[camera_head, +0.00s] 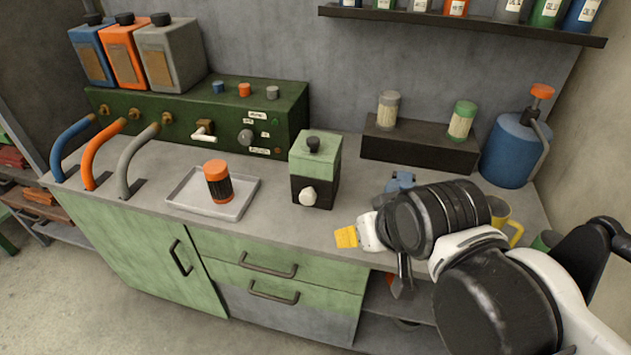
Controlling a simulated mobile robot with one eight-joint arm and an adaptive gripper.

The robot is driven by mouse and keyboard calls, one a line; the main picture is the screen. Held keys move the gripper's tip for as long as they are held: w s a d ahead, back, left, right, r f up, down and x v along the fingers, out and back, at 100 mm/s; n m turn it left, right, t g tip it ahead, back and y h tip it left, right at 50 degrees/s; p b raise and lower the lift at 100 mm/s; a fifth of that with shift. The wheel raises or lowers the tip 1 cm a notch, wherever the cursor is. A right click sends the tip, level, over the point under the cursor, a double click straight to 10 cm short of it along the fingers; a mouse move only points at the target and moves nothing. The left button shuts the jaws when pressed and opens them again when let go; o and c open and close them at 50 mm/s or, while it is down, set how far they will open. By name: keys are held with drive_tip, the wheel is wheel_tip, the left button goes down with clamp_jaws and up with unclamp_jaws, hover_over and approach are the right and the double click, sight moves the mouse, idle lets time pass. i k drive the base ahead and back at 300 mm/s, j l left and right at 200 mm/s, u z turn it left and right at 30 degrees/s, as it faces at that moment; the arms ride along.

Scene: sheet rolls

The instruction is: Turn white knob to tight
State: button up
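A white knob (308,196) is on the lower front of a small box (326,178) with a green top and black base, standing on the counter. A black knob (314,144) is on top of this box. A white lever-like handle (203,132) and a grey dial (245,137) with small labels are on the green machine (282,113) behind; the labels are too small to read. My gripper (358,234) is at the counter's front edge, right of the box and apart from it. A yellow piece shows at its tip. Its fingers are not clear.
A tray (240,205) holds an orange-capped dark jar (218,182) left of the box. Bent blue, orange and grey pipes (138,155) stand at left. A black riser (415,147) with two jars, a blue canister (508,150) and a yellow mug (508,222) are at right.

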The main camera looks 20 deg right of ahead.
sight(308, 196)
drive_tip(key=k+j+z, duration=0.4)
drive_tip(key=k+j, duration=0.5)
drive_tip(key=k, duration=0.1)
